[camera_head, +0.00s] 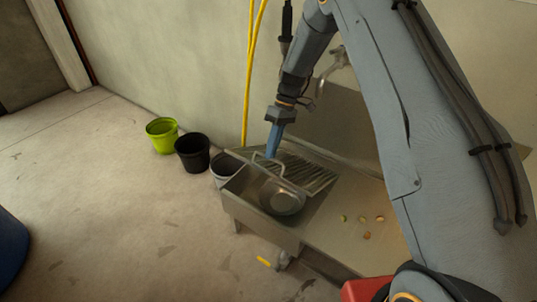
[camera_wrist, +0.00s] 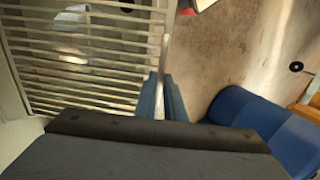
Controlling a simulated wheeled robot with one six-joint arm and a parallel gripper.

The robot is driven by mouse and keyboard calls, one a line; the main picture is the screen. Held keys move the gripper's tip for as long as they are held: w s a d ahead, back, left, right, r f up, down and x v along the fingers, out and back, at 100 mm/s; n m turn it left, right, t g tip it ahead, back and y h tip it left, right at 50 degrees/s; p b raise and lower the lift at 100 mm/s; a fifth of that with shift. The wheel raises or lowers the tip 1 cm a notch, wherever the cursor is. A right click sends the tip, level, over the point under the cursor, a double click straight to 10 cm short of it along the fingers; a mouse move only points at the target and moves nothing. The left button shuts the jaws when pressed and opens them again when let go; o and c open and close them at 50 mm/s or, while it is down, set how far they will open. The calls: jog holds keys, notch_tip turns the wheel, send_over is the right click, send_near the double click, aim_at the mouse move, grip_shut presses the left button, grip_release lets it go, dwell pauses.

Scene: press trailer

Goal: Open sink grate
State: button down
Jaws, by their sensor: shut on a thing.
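The sink grate (camera_head: 312,176) is a metal frame of parallel bars over the back part of the steel sink (camera_head: 262,226). The sink's front part is uncovered, and a round metal bowl (camera_head: 281,200) shows inside. My gripper (camera_head: 271,152) points down at the grate's left side, with its blue fingers shut on the grate by its raised handle. In the wrist view the grate (camera_wrist: 85,62) fills the upper left, and the fingers (camera_wrist: 166,98) close at its right edge. The exact contact is partly hidden.
Green (camera_head: 161,136), black (camera_head: 193,154) and grey (camera_head: 224,170) buckets stand left of the sink along the wall. Several small round pieces lie on the steel counter (camera_head: 345,238) at right. A yellow hose (camera_head: 250,80) hangs behind.

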jog(key=shift+w+d+f, duration=0.2)
jog(key=shift+w+d, duration=0.2)
jog(key=shift+d, duration=0.05)
jog(key=c, duration=1.8)
grip_release()
jog(key=shift+w+d+f, duration=0.1)
jog(key=shift+d, duration=0.05)
jog(key=shift+c, duration=0.2)
jog(key=shift+a, duration=0.35)
notch_tip(320, 180, up, 10)
jog(key=shift+p, duration=0.35)
